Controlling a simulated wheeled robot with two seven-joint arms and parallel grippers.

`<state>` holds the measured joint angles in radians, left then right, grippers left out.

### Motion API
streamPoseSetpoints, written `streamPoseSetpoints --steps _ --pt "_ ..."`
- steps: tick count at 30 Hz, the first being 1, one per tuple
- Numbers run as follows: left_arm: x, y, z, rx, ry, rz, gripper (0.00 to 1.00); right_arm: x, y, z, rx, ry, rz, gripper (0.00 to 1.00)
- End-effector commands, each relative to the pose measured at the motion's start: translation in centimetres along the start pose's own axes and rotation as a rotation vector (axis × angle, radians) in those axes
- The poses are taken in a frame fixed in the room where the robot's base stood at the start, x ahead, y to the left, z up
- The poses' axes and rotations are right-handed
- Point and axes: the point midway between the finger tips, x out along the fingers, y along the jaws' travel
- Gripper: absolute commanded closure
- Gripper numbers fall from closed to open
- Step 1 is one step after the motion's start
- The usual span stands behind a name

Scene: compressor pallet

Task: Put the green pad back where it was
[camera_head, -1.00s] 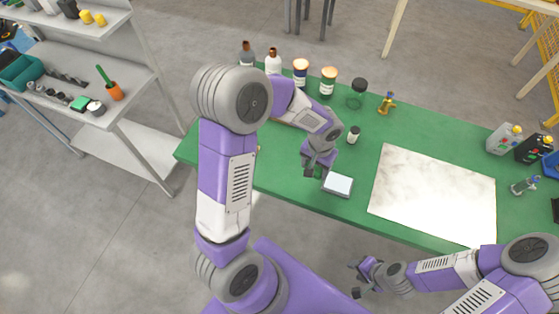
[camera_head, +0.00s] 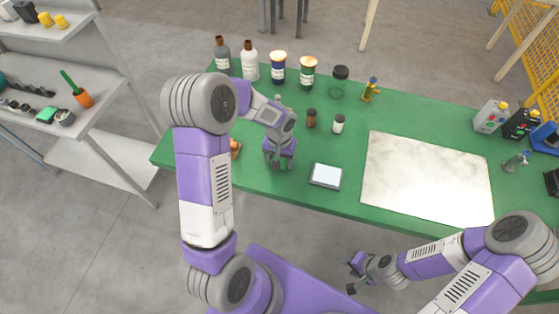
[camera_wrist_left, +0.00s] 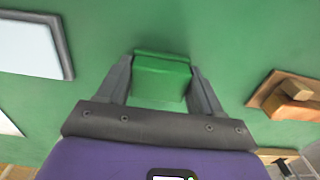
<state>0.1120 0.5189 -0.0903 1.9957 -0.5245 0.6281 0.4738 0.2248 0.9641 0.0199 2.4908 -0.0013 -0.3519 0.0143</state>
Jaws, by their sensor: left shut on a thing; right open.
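The green pad (camera_wrist_left: 161,80) sits between the fingers of my left gripper (camera_wrist_left: 160,72) in the left wrist view, and the gripper is shut on it. In the head view my left gripper (camera_head: 279,165) points down over the left part of the green table (camera_head: 425,115), left of the small device with a pale screen (camera_head: 326,176). The pad is hard to make out there, green against green, and I cannot tell whether it touches the table. My right gripper (camera_head: 354,272) is open and empty in front of the table's front edge.
Wooden blocks on a small board (camera_wrist_left: 290,96) lie beside the left gripper. Bottles and jars (camera_head: 308,73) line the back. A brown jar (camera_head: 311,118) and a white jar (camera_head: 338,124) stand nearer. A marble slab (camera_head: 425,180) lies right. A shelf (camera_head: 100,115) stands left.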

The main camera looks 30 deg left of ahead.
Motion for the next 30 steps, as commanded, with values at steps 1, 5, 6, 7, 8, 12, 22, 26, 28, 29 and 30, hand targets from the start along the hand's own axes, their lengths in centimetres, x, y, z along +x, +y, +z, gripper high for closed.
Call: streamPoseSetpoints --steps 1,5,6,7,8,12,22,26,28,29,30 --pt "0.6 0.0 0.0 0.0 0.0 0.0 0.63 0.2 0.1 0.0 0.0 0.0 0.0 0.57" --pt "0.6 0.0 0.0 0.0 0.001 0.0 0.63 0.1 0.1 0.0 0.0 0.0 0.0 0.57" --pt "0.5 0.0 0.0 0.0 0.001 0.0 0.63 0.1 0.1 0.0 0.0 0.0 0.0 0.57" --pt "0.5 0.0 0.0 0.0 0.001 0.0 0.63 0.1 0.1 0.0 0.0 0.0 0.0 0.57" --pt "0.6 0.0 0.0 0.0 0.001 0.0 0.63 0.1 0.1 0.0 0.0 0.0 0.0 0.57" --pt "1.0 0.0 0.0 0.0 0.001 0.0 0.63 0.6 0.2 0.0 0.0 0.0 0.0 0.57" --pt "0.9 0.0 0.0 0.0 0.001 0.0 0.09 0.4 0.2 0.0 0.0 0.0 0.0 0.57" --pt "0.8 0.0 0.0 0.0 0.001 0.0 0.09 0.4 0.1 0.0 0.0 0.0 0.0 0.57" --pt "0.5 0.0 0.0 0.0 0.001 0.0 0.09 0.1 0.1 0.0 0.0 0.0 0.0 0.57" --pt "0.3 0.0 0.0 0.0 0.001 0.0 0.09 -0.1 0.0 0.0 0.0 0.0 0.0 0.57" --pt "-0.2 0.0 -0.1 -0.001 0.004 0.001 0.09 -0.1 0.0 0.0 0.0 0.0 0.0 0.57"
